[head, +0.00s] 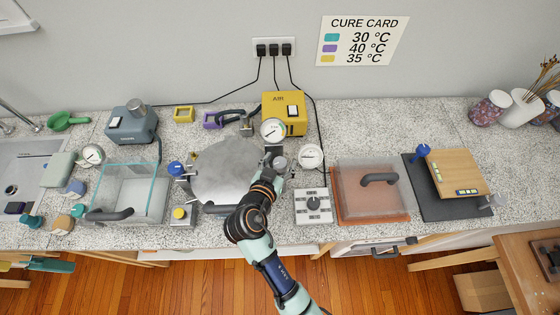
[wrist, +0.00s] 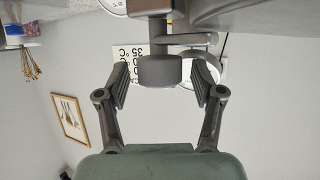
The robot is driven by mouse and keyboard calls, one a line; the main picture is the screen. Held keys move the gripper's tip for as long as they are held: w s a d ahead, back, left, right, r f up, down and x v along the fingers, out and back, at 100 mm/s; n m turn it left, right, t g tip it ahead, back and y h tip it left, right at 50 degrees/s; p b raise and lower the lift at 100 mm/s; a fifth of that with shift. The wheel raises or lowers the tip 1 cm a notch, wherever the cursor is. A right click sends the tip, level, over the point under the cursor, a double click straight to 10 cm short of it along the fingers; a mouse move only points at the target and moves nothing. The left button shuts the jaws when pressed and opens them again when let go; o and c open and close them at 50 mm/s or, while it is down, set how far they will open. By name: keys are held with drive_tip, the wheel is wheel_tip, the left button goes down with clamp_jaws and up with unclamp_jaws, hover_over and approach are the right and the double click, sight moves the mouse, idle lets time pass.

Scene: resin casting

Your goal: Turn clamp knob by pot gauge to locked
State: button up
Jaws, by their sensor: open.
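The pressure pot (head: 222,172) has a round grey metal lid and stands at the middle of the counter. A white-faced gauge (head: 273,130) stands at its back right edge. A grey clamp knob (head: 279,162) is at the pot's right side, near that gauge, partly hidden by my arm. In the wrist view, which appears upside down, the dark grey knob (wrist: 160,71) sits between my open fingers, with a gap on both sides. My gripper (head: 277,173) is at the pot's right edge; its fingers (wrist: 168,80) hold nothing. I cannot tell the knob's locked or unlocked position.
A second gauge (head: 311,155) stands close right of my gripper, with a dial box (head: 313,205) in front. The yellow air unit (head: 284,113) is behind. A blue knob (head: 177,168) is at the pot's left. A clear-lidded box (head: 372,190) stands further right.

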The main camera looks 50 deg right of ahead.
drive_tip(key=v, duration=1.1)
drive_tip(key=shift+s+a, duration=0.15)
drive_tip(key=shift+a, duration=0.05)
